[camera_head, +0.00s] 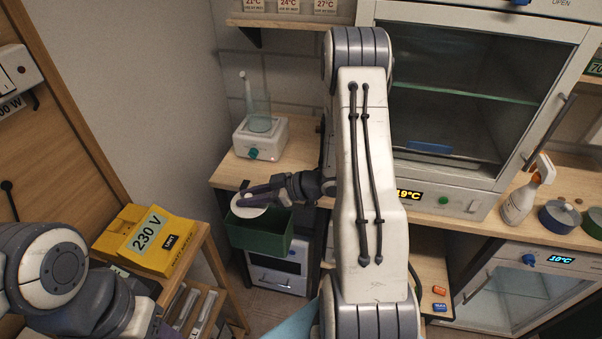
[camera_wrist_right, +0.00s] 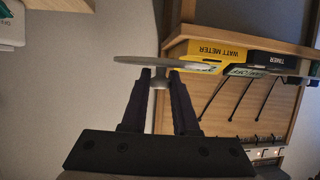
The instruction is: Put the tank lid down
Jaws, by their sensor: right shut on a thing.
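The tank lid (camera_head: 249,208) is a white round disc. My right gripper (camera_head: 257,196) is shut on it. In the right wrist view the lid (camera_wrist_right: 158,60) shows edge-on, with its short knob between the fingertips (camera_wrist_right: 160,80). In the head view the lid overlaps the far left part of an open dark green bin (camera_head: 258,240); whether it touches the bin I cannot tell. A clear cylindrical tank (camera_head: 258,112) stands on a white base (camera_head: 262,138) on the bench behind. My left arm is at the lower left; its fingertips are not clearly visible.
A yellow box marked 230 V (camera_head: 146,240) stands on a wooden shelf unit at left. A glass-fronted cabinet (camera_head: 450,110) is at right, with a spray bottle (camera_head: 520,198) and round pots (camera_head: 559,216) beside it. Bare wooden bench (camera_head: 234,172) shows around the white base.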

